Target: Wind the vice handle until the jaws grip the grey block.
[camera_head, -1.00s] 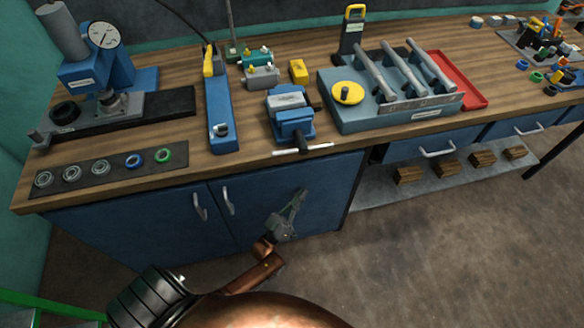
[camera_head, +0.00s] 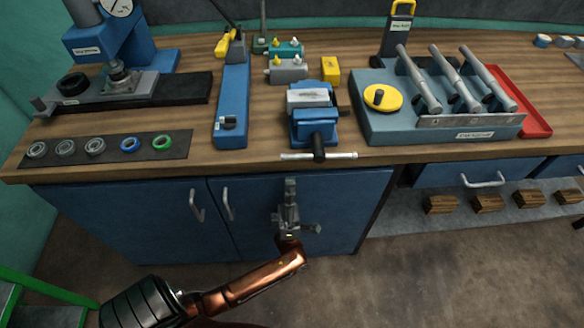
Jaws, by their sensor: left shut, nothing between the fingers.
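The blue vice (camera_head: 314,128) sits at the bench's front edge in the head view. Its handle, a pale bar (camera_head: 340,156) on a dark screw end, lies level across the front and overhangs the edge. A light grey piece (camera_head: 308,96) shows at the top of the vice; I cannot tell whether it is the grey block or part of the jaws, nor whether there is a gap. My left gripper (camera_head: 291,184) is shut and empty, pointing up below the handle, in front of the blue cabinet doors and apart from the handle. My right gripper is out of view.
Left of the vice lies a long blue tool (camera_head: 231,105). To the right stands a grey fixture (camera_head: 385,126) with a yellow disc and several rods, beside a red tray (camera_head: 535,122). The cabinet door handles (camera_head: 228,204) stick out below the bench edge.

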